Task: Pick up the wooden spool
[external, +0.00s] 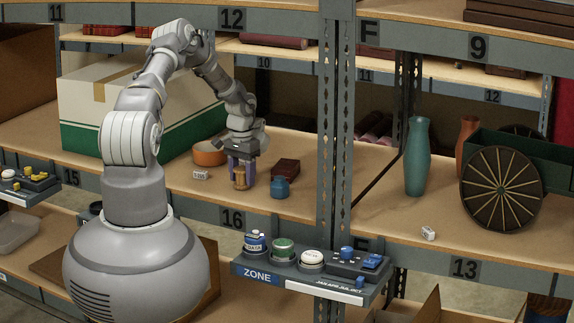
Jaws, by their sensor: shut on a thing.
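The wooden spool (239,180) is a small tan-brown piece on the shelf marked 16, in the external view. My gripper (241,173) points down over it, with its purple-grey fingers on either side. The gripper is shut on the spool, which stands upright between the fingers. Its upper part is partly hidden by them. Whether the spool's bottom touches the shelf I cannot tell.
An orange bowl (209,153) stands behind left of the gripper, with a small white tag (201,175) in front. A blue jar (280,188) and a dark red box (286,168) sit close right. A white-green carton (88,113) stands behind. A metal upright (335,130) bounds the bay.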

